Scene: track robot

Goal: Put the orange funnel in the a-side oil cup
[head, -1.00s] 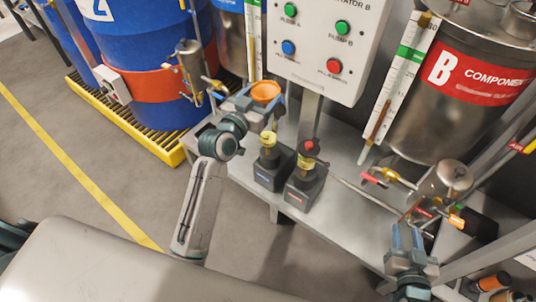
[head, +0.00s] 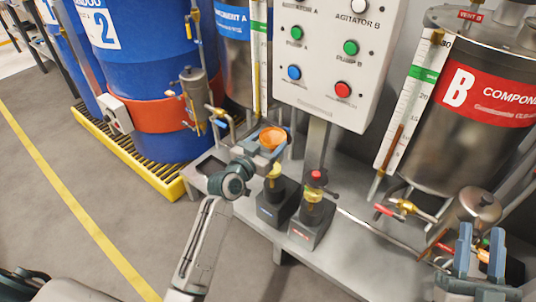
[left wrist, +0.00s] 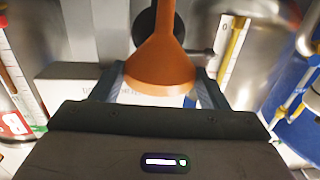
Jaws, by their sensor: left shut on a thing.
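The orange funnel (head: 272,138) is held in my left gripper (head: 260,150), which is shut on it. In the left wrist view the funnel (left wrist: 168,62) sits between the two fingers, its wide mouth towards me and its narrow spout pointing away. The a-side oil cup (head: 275,172) appears to be the yellowish cup on the left black pump with a blue label. The funnel is above and behind this cup in the head view, apart from it. The spout is hidden in the head view. My right gripper (head: 479,250) is open and empty at the lower right.
A second pump (head: 312,215) with a red-topped cup stands just right of the first. The button panel (head: 330,60) and its post rise behind. Tank B (head: 455,110), with valves and pipes, is at the right. Blue drums (head: 150,60) stand at the left.

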